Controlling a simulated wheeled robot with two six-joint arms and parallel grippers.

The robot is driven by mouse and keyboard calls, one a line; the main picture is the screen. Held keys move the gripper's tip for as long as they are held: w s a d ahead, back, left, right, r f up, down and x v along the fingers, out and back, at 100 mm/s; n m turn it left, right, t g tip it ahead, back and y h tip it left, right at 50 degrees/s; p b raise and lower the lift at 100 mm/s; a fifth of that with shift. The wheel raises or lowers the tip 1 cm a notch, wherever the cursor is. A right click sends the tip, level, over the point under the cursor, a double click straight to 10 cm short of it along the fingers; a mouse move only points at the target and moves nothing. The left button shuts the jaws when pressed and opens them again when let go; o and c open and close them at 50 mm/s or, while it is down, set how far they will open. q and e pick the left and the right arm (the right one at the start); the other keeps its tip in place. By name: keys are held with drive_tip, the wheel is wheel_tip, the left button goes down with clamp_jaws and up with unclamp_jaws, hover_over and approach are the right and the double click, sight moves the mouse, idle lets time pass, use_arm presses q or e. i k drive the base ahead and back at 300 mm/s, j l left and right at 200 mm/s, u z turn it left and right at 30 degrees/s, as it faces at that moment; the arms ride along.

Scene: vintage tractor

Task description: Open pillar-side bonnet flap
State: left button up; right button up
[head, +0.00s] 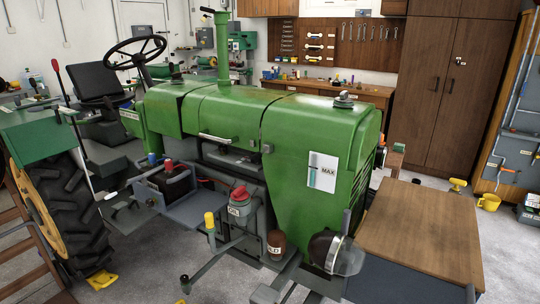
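A green tractor bonnet (320,115) runs across the middle of the head view. Its middle section is a green side flap (225,112) with a pale bar handle (214,138) along the lower edge. This flap lies down, flush with the bonnet, and looks closed. A small grey latch or hinge block (267,148) sits at its lower right corner. The far side of the bonnet is hidden, and I cannot tell whether this flap is the pillar-side one. Neither of my grippers is in view.
Below the flap are the open engine bay, a battery (175,180), a red-capped oil container (240,200) and a crank-like lever (210,235). A wooden table (425,230) stands right of the tractor.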

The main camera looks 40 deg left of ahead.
sight(226, 117)
drive_tip(key=u, duration=1.55)
